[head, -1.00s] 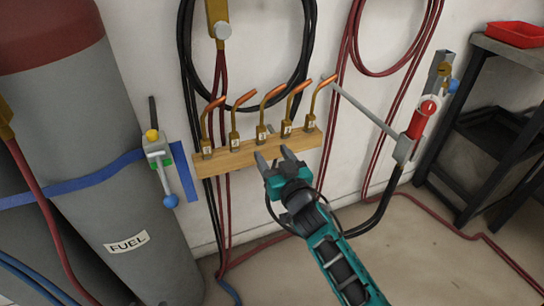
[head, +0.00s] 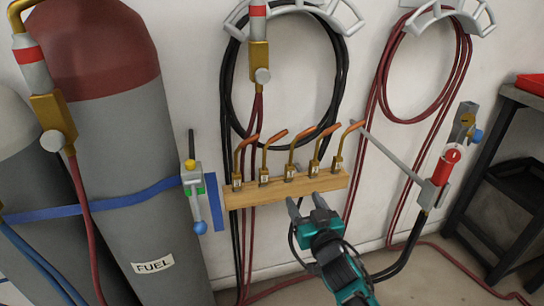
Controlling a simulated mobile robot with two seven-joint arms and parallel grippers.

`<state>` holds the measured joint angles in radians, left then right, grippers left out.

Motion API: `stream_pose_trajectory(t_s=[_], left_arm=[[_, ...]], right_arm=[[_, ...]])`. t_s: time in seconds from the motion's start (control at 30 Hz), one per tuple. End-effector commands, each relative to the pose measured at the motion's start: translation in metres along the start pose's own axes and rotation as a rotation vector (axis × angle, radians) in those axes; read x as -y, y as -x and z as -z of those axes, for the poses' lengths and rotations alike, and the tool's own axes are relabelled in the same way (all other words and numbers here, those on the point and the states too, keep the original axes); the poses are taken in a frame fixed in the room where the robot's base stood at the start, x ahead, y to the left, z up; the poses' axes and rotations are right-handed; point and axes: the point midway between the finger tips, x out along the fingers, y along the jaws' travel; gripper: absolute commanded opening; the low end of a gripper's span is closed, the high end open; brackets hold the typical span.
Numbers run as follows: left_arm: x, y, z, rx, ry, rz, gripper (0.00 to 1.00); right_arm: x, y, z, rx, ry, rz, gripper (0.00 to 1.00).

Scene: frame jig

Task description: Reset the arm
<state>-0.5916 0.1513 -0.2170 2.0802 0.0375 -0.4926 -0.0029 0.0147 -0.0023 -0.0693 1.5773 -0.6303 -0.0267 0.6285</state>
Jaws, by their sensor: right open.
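My right gripper (head: 308,201) is in the head view, low in the middle, at the end of its teal arm. Its two grey fingers are spread and nothing is between them. The fingertips are just below or in front of a wooden rack (head: 246,195); I cannot tell whether they touch it. Several brass torch tips (head: 289,160) with copper ends stand upright in the rack, each with a small label. My left gripper is out of view.
Grey gas cylinders, one labelled FUEL (head: 153,266), stand at left behind a blue strap (head: 130,198). A lever clamp (head: 193,190) is beside the rack. A rod holder with a red part (head: 446,166) is at right. Hoses (head: 340,75) hang on the wall. A black shelf (head: 505,170) stands far right.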

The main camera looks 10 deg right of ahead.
Motion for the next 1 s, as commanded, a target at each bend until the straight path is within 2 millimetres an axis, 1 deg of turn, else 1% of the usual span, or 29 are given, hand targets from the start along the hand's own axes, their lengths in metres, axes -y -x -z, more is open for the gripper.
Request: stream_pose_trajectory(t_s=[0.07,0.17,0.27,0.3,0.37,0.4,0.53,0.67,0.7,0.73,0.93,1.0], left_arm=[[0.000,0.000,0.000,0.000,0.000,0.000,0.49],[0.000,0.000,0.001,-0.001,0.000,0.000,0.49],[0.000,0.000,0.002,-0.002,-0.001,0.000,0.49],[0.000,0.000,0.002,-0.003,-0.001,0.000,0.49],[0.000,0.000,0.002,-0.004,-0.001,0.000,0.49],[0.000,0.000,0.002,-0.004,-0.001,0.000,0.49],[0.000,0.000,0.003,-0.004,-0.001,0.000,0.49],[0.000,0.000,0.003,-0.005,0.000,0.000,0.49],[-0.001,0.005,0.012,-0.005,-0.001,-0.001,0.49],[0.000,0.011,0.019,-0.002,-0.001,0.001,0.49],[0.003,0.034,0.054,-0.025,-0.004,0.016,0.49],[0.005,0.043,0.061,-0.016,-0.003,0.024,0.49]], right_arm=[[0.000,0.005,-0.004,0.012,0.002,-0.002,0.60],[0.000,0.026,-0.019,0.066,0.008,-0.008,0.60],[0.003,0.064,-0.043,0.168,0.019,-0.004,0.60],[0.006,0.081,-0.052,0.216,0.022,0.004,0.60],[0.013,0.108,-0.065,0.289,0.028,0.025,0.60],[0.018,0.125,-0.072,0.335,0.028,0.042,0.60],[0.036,0.175,-0.089,0.469,0.032,0.114,0.60],[0.058,0.224,-0.097,0.588,0.026,0.208,0.60],[0.060,0.230,-0.088,0.601,0.027,0.221,0.60],[0.058,0.227,-0.079,0.596,0.030,0.212,0.60],[0.049,0.230,-0.047,0.598,0.040,0.192,0.60],[0.046,0.231,-0.033,0.598,0.044,0.184,0.60]])
